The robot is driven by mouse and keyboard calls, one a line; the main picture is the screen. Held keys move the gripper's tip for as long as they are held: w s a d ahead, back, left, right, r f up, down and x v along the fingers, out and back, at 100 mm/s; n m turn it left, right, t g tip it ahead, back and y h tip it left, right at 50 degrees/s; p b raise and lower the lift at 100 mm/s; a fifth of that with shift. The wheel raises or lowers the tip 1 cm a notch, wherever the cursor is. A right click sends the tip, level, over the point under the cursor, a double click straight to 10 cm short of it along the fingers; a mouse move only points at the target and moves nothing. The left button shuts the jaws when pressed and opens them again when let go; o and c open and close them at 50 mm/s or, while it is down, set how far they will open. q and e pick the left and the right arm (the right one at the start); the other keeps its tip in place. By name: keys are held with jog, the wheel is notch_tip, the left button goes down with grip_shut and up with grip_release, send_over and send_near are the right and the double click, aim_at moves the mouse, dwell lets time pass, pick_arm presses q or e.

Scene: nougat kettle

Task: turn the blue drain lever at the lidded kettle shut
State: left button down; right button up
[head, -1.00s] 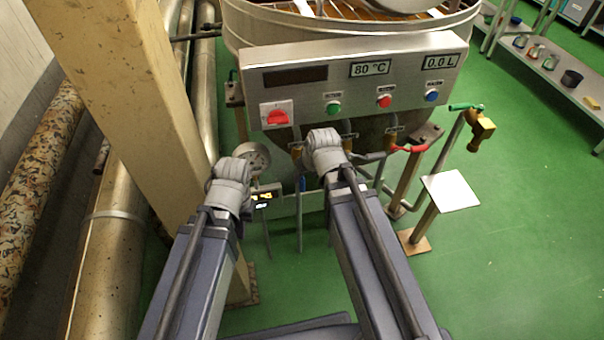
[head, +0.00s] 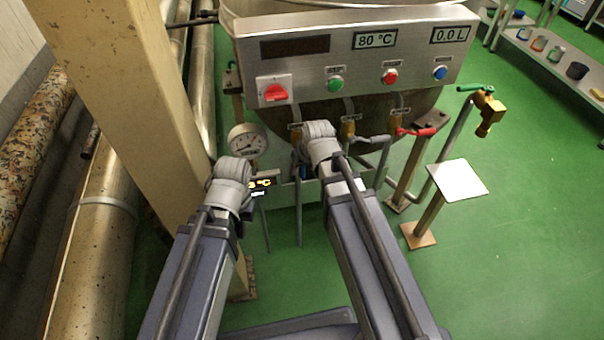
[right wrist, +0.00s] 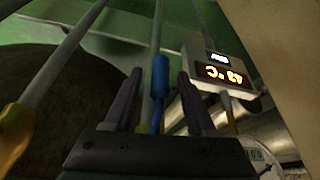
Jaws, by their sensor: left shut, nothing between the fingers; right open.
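The kettle (head: 392,112) stands at the top of the head view behind its control panel (head: 355,60). The blue drain lever (right wrist: 160,76) shows in the right wrist view as a blue handle between the two dark fingers of my right gripper (right wrist: 157,90). The fingers are open, one on each side, and I cannot tell whether either touches it. In the head view my right gripper (head: 316,140) is below the panel and hides most of the lever. My left gripper (head: 230,172) is shut and empty, further left near the pillar; its fingertips are hard to make out.
A red lever (head: 416,132) and a grey lever (head: 372,139) sit to the right under the panel. A round gauge (head: 247,141) and a lit display (head: 261,183) are near my left gripper. A beige pillar (head: 130,90) stands left. Green floor is open at right.

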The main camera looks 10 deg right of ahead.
jog(key=shift+f, duration=0.1)
jog(key=shift+c, duration=0.4)
grip_shut()
dwell(1.0)
